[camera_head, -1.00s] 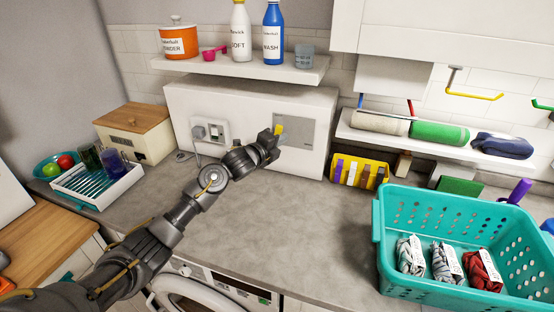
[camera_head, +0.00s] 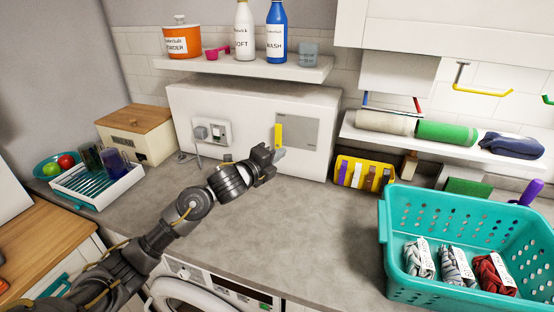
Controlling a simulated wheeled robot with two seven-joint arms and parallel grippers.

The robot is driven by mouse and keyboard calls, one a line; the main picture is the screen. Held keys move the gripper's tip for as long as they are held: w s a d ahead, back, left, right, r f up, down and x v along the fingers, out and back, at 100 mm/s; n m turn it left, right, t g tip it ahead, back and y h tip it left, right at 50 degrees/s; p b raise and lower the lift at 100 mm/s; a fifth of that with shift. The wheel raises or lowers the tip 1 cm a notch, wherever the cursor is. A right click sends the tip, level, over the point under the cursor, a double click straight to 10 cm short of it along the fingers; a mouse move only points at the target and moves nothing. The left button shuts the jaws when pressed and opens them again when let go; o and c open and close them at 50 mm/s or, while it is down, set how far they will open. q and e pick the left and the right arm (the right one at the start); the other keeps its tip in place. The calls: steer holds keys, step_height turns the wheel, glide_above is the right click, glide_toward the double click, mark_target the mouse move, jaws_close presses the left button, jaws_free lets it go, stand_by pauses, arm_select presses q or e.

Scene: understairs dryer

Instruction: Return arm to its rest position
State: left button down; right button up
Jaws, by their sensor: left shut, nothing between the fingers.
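My left arm (camera_head: 190,208) reaches in from the lower left over the grey counter. My left gripper (camera_head: 279,154) is shut and empty, a little in front of the white boxed-in unit (camera_head: 255,103) at the back. A grey panel (camera_head: 304,132) with an upright yellow handle (camera_head: 278,135) is on that unit, just above the gripper. The fingertips appear apart from the handle. My right gripper is not in view.
The counter (camera_head: 290,215) is clear in the middle. A teal basket (camera_head: 460,215) with rolled cloths stands at the right. A yellow bin (camera_head: 362,172) stands at the back. A dish rack (camera_head: 97,185) and wooden-lidded box (camera_head: 136,132) stand at the left. A shelf (camera_head: 255,66) hangs above.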

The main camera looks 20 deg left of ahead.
arm_select(q)
steer(key=shift+s+a, duration=0.2)
steer(key=shift+s, duration=0.15)
